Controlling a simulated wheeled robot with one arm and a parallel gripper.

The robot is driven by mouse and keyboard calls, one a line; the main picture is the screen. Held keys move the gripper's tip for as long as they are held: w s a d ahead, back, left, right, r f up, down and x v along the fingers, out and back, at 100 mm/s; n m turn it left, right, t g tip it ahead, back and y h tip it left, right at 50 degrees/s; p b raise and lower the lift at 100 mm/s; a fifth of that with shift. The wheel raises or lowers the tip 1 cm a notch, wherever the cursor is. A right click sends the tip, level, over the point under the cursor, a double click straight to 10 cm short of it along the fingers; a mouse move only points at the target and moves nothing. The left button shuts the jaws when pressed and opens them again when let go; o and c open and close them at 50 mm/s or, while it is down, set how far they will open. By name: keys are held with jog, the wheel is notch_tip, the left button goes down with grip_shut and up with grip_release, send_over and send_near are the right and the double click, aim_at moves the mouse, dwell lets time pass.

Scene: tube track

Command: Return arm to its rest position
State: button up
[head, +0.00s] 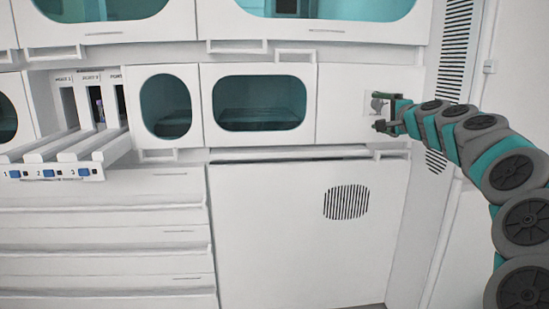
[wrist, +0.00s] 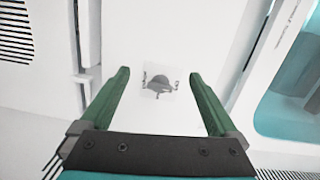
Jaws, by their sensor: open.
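My gripper (head: 377,112) is at the right in the head view, in front of a white panel (head: 340,104) beside the windowed compartments. In the wrist view my gripper (wrist: 160,100) has its two green fingers spread wide with nothing between them. A small grey knob-like fitting (wrist: 158,84) on a square plate shows beyond the fingers. The same fitting (head: 376,103) is partly hidden by the gripper in the head view. I cannot tell whether the gripper touches it. My arm reaches in from the right edge, bent and extended toward the panel.
A tube track unit (head: 65,155) with numbered lanes and blue tabs juts out at the left, under labelled ports. Windowed doors (head: 260,103) line the wall. A white cabinet front (head: 290,240) with a vent stands below. The space before the cabinet looks clear.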

jog(key=s+a+f+n+g+y+p, duration=0.1)
jog(key=s+a+f+n+g+y, duration=0.15)
jog(key=a, duration=0.55)
jog(key=s+a+f+n+g+y, duration=0.15)
jog(key=s+a+n, duration=0.25)
jog(key=a, duration=0.4)
jog(key=s+a+f+n+g+p, duration=0.1)
jog(key=s+a+f+n+g, duration=0.35)
jog(key=s+a+f, duration=0.5)
jog(key=s+f+n+g+h+p, duration=0.1)
jog(key=s+f+g, duration=0.1)
jog(key=s+f, duration=0.35)
jog(key=s+a+f+n+g+h, duration=0.1)
jog(key=s+f+g, duration=0.1)
jog(key=s, duration=0.7)
jog(key=s+f+n+g+h+p, duration=0.1)
jog(key=s+f+g, duration=0.1)
jog(key=s+f, duration=0.35)
jog(key=s+d+f+g+h, duration=0.1)
jog(key=s+d+f+g, duration=0.1)
jog(key=s, duration=0.8)
jog(key=s+d+f+n+g+h+p, duration=0.1)
jog(key=s+d+f, duration=0.3)
jog(key=s, duration=0.6)
jog(key=shift+s+d+n+g+h, duration=0.15)
jog(key=shift+d+n+g+h, duration=0.15)
jog(key=shift+d+g+h, duration=0.4)
jog(key=shift+a, duration=0.1)
